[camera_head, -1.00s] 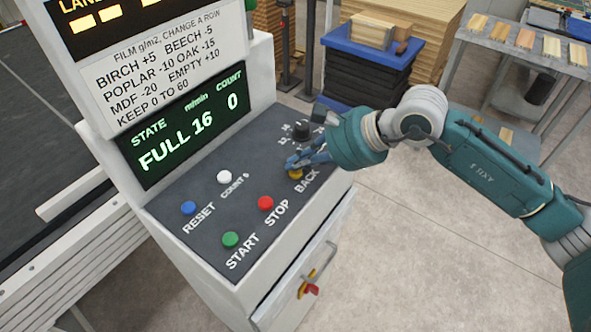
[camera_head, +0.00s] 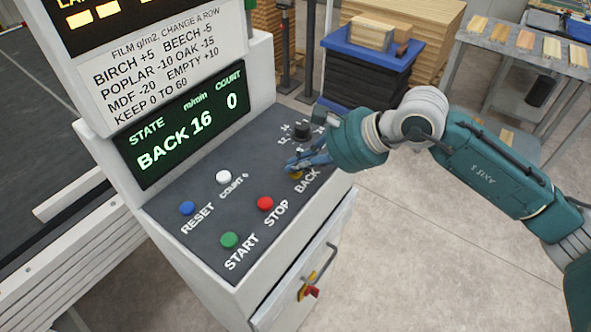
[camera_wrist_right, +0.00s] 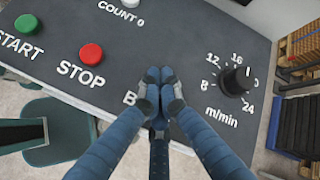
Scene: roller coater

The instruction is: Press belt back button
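The yellow BACK button (camera_head: 296,175) is on the sloping dark control panel (camera_head: 180,228), mostly covered by my right gripper (camera_head: 291,164). In the right wrist view my right gripper (camera_wrist_right: 159,80) has its blue fingertips together over the spot beside the letter B, and the button is hidden under them. The fingers hold nothing that I can see. The green display (camera_head: 185,140) reads STATE BACK, 16 m/min, COUNT 0. My left gripper is not in view.
The green START (camera_head: 229,240), red STOP (camera_head: 265,203), blue RESET (camera_head: 188,208) and white COUNT 0 (camera_head: 223,177) buttons share the panel. A black speed knob (camera_head: 302,131) stands just behind my right gripper. A belt (camera_head: 35,120) lies at left.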

